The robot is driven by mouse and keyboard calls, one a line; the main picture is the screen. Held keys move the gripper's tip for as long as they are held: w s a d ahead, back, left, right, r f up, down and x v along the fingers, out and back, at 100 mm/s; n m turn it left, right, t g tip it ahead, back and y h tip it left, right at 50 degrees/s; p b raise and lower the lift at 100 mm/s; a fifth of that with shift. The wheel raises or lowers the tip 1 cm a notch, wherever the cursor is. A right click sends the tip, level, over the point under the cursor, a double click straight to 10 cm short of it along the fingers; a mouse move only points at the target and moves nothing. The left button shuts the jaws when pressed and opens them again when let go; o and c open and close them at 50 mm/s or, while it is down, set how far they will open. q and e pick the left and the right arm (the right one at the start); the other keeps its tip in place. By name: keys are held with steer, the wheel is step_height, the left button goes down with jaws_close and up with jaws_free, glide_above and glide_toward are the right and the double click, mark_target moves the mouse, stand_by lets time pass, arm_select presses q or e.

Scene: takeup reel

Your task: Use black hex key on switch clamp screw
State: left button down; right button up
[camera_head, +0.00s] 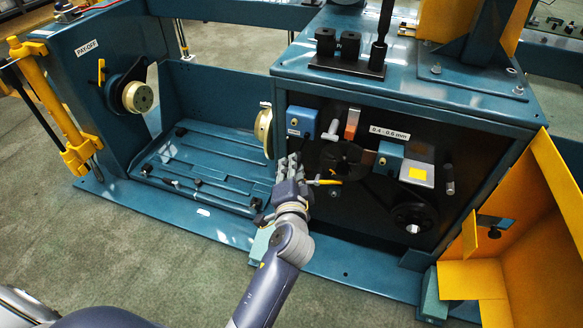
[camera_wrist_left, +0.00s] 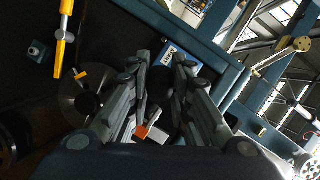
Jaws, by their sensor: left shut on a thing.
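A small blue switch box (camera_head: 301,122) with a pale label sits at the upper left of the dark panel. In the left wrist view it shows beyond my fingertips (camera_wrist_left: 172,58). Its clamp screw is too small to make out. My left gripper (camera_head: 289,168) is just below the switch box, in front of the panel. Its fingers are shut on a dark thing (camera_wrist_left: 176,88), probably the black hex key; it is mostly hidden between them and blends into the panel. I cannot tell whether it touches the screw. My right gripper is in neither view.
Right of the gripper are a dark disc (camera_head: 345,160), a white T-handle (camera_head: 330,133), an orange piece (camera_head: 352,122) and a second blue box (camera_head: 389,158). A pale wheel (camera_head: 263,131) stands close at left. A yellow door (camera_head: 515,240) hangs open at right.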

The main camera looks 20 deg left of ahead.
arm_select(q)
steer(key=shift+w, duration=0.2)
stand_by(0.5)
steer(key=shift+w+r, duration=0.1)
steer(key=shift+w, duration=0.15)
steer(key=shift+s+d, duration=0.1)
steer(key=shift+s, duration=0.6)
steer(key=shift+s+p, duration=0.3)
steer(key=shift+p, duration=0.05)
steer(key=shift+f, duration=0.2)
